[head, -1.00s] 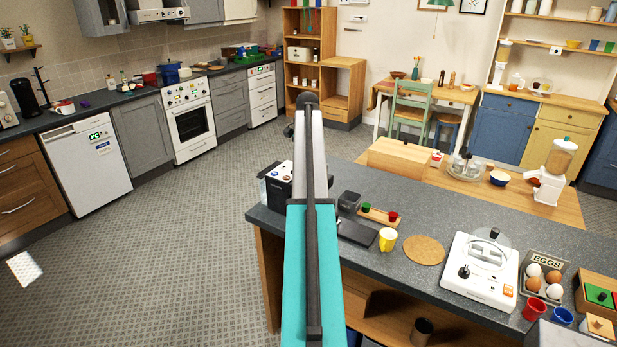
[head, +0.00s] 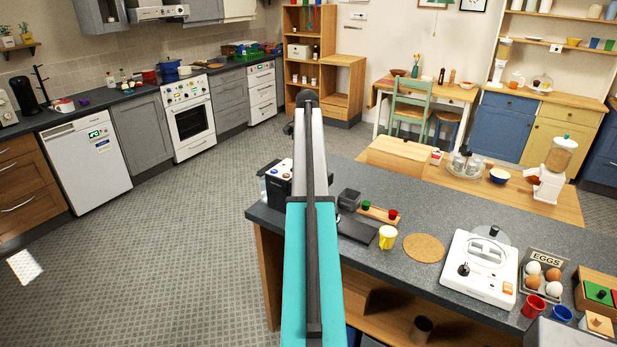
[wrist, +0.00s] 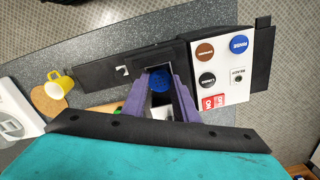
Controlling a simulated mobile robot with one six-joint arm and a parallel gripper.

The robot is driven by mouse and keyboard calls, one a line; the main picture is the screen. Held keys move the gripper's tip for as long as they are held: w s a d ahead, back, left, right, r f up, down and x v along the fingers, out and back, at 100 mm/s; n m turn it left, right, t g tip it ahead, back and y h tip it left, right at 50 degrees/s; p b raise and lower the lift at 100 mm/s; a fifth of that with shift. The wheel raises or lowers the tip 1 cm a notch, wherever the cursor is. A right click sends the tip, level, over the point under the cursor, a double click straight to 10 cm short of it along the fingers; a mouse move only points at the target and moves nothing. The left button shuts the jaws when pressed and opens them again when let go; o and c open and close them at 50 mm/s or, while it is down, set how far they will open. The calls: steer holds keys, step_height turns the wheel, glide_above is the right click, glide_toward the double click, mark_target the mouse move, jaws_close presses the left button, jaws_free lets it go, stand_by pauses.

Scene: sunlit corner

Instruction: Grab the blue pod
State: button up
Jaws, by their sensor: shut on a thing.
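The blue pod (wrist: 160,82) shows in the wrist view as a round blue top between the two purple fingers of my gripper (wrist: 161,88). The fingers are closed on it from both sides. A dark part with a pale edge is around and below it, and I cannot tell whether the pod touches it. In the head view my arm hides the pod and the fingers.
A black machine (head: 277,186) with a white button panel (wrist: 222,70) stands beside the gripper. A wooden rack (head: 379,215) holds a green and a red piece. A yellow cup (head: 388,237) and a cork mat (head: 424,248) lie right on the grey counter (head: 450,215).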

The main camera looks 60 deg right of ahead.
steer(key=shift+r, duration=0.15)
step_height(320, 180, up, 10)
steer(key=b, duration=0.3)
stand_by(0.5)
stand_by(0.5)
